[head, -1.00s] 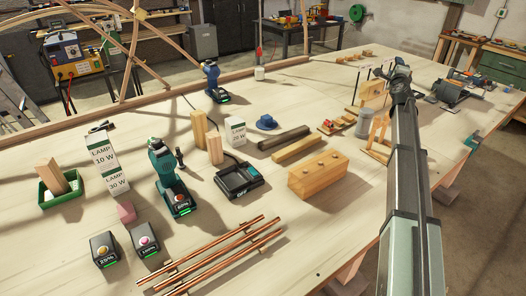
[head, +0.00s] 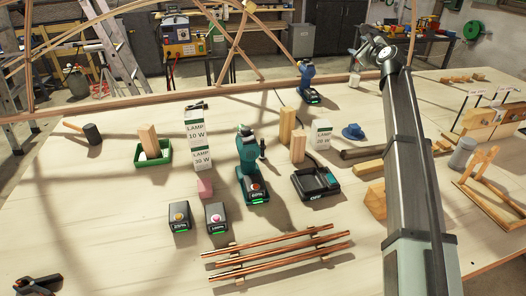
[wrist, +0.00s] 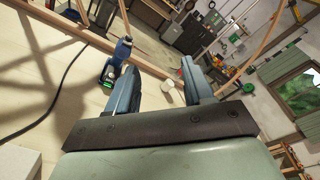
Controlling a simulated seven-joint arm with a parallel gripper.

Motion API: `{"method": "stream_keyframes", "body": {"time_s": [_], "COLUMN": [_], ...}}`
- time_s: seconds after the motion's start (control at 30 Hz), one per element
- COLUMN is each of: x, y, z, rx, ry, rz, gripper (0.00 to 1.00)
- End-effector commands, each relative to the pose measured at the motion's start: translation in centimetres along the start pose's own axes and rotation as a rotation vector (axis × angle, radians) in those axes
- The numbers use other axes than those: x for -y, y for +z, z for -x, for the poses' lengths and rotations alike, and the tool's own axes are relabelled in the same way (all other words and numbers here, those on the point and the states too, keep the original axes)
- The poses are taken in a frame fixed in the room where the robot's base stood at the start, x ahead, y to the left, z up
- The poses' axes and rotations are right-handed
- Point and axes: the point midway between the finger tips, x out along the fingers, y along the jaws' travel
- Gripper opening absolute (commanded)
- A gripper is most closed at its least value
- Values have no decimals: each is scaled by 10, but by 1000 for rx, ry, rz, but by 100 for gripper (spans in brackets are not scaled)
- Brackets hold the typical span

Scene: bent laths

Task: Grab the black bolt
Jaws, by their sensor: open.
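I cannot clearly make out a black bolt in the current views. A small black upright piece (head: 262,149) shows beside the teal drill (head: 250,165) in the head view; I cannot tell whether it is a bolt or part of the drill. My gripper (head: 362,52) is raised at the upper right of the head view, at the end of my outstretched arm. In the wrist view my gripper (wrist: 157,76) has its two fingers apart with nothing between them.
Copper pipes (head: 280,258) lie at the front. A black charger (head: 316,182), lamp boxes (head: 197,135), a green tray (head: 153,160) and a mallet (head: 91,134) stand around the middle and left. A dark tool (head: 38,285) lies front left, with bare tabletop between.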

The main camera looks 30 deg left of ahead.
Motion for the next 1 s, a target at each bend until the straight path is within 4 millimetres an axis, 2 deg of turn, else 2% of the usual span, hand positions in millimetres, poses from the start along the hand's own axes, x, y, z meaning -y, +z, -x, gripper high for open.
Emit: {"method": "stream_keyframes", "body": {"time_s": [0.03, 0.13, 0.27, 0.4, 0.5, 0.6, 0.7, 0.83, 1.0], "x": [-25, -78, -154, -231, -278, -314, -338, -356, -367], "y": [8, 22, 39, 53, 62, 68, 73, 76, 77], "z": [-5, -10, -7, 11, 31, 53, 72, 91, 100], "rx": [-2, -17, -59, -131, -197, -266, -328, -389, -422], "ry": [73, 236, 476, 736, 911, 1058, 1169, 1266, 1315], "rz": [2, 10, 23, 40, 56, 73, 87, 100, 107], "gripper": [52, 52, 52, 52, 52, 52, 52, 52, 52]}}
